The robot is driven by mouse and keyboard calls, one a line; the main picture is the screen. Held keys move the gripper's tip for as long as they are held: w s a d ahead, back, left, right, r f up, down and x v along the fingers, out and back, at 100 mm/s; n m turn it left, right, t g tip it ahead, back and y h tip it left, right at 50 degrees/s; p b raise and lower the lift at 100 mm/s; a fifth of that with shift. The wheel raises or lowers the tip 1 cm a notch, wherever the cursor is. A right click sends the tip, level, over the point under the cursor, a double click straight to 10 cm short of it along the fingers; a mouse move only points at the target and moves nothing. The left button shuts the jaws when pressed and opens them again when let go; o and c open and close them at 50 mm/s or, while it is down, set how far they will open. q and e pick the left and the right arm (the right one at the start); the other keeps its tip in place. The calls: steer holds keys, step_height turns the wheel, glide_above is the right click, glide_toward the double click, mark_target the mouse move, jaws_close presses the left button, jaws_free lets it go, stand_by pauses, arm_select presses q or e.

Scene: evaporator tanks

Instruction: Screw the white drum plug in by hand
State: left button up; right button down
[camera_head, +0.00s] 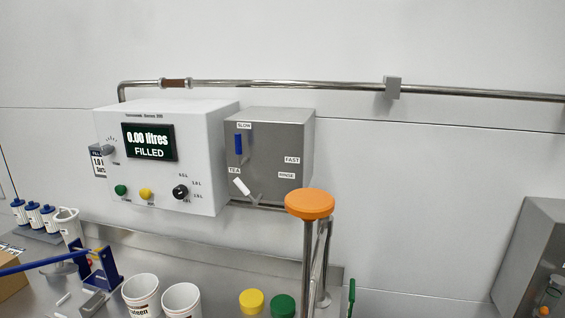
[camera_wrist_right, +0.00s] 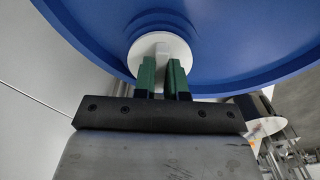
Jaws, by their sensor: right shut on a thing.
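The white drum plug (camera_wrist_right: 140,52) shows in the right wrist view as a round white disc with a raised bar across its middle. It sits against the blue drum (camera_wrist_right: 245,40), whose curved edge fills the top of that view. My right gripper (camera_wrist_right: 164,66) has its green fingers on either side of the bar and is shut on it. How deep the plug sits in the drum is hidden. Neither the drum nor the plug shows in the head view. My left gripper is in neither view.
In the head view, a white dispenser box (camera_head: 213,160) with a display reading "0.00 litres FILLED" and a grey box (camera_head: 297,130) are at the wall. White cups (camera_head: 181,300) and yellow (camera_head: 251,300) and green (camera_head: 283,305) caps stand on the bench below.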

steer(key=shift+r+m+p, duration=0.25)
steer(key=shift+m+p, duration=0.5)
steer(key=shift+m, duration=0.15)
steer(key=shift+m+p, duration=0.3)
steer(key=shift+m, duration=0.2)
steer(key=shift+f+m, duration=0.25)
steer(key=shift+m, duration=0.15)
steer(key=c, duration=1.1)
jaws_free()
